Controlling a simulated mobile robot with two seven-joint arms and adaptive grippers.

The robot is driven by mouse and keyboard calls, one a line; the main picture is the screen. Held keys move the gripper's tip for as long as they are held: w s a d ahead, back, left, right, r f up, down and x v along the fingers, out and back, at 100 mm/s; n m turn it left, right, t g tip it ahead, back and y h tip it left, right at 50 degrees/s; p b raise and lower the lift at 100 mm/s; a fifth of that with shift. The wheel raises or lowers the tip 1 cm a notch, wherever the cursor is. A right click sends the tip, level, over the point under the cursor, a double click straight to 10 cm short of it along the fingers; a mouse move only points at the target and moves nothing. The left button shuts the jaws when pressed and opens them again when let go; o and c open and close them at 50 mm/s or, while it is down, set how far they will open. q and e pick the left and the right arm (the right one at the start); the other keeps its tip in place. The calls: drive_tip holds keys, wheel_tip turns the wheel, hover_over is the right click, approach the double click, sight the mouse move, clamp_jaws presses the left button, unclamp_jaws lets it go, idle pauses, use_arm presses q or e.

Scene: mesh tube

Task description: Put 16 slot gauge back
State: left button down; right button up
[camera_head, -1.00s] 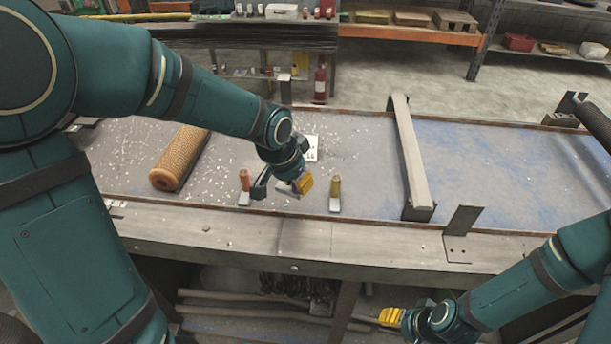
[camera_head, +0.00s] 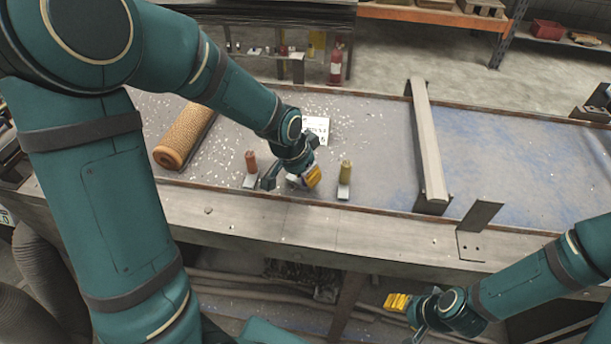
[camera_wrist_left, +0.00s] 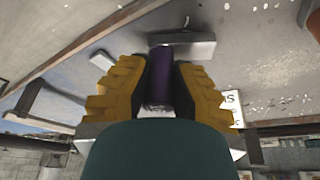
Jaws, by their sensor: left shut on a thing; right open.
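My left gripper (camera_head: 302,180) is low over the bench between two gauges. In the left wrist view its yellow fingers (camera_wrist_left: 158,95) are shut on a purple handle (camera_wrist_left: 160,64) with a grey metal plate (camera_wrist_left: 186,48) at its end. I cannot read a size on it, nor tell whether it touches the bench. A gauge with an orange-red handle (camera_head: 251,161) stands left of this gripper, and one with a yellow handle (camera_head: 346,170) stands to its right. My right gripper (camera_head: 397,302) is open, low in front of the bench.
A white card (camera_head: 316,128) with dark print, partly hidden, lies behind my left gripper. A tan mesh roll (camera_head: 184,137) lies at left. A grey crossbar (camera_head: 427,145) spans the bench at right, and an upright bracket (camera_head: 478,223) stands on the front edge. Bare blue-grey surface lies beyond.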

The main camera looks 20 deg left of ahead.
use_arm(q)
drive_tip(key=shift+w+f, duration=0.1)
drive_tip(key=shift+f, duration=0.25)
drive_tip(key=shift+f, duration=0.15)
drive_tip(key=c, duration=1)
unclamp_jaws()
drive_tip(key=shift+r, duration=0.4)
drive_tip(key=p+v, duration=0.2)
drive_tip(key=v, duration=0.9)
drive_tip(key=shift+s+r, duration=0.25)
drive_tip(key=shift+s, duration=0.05)
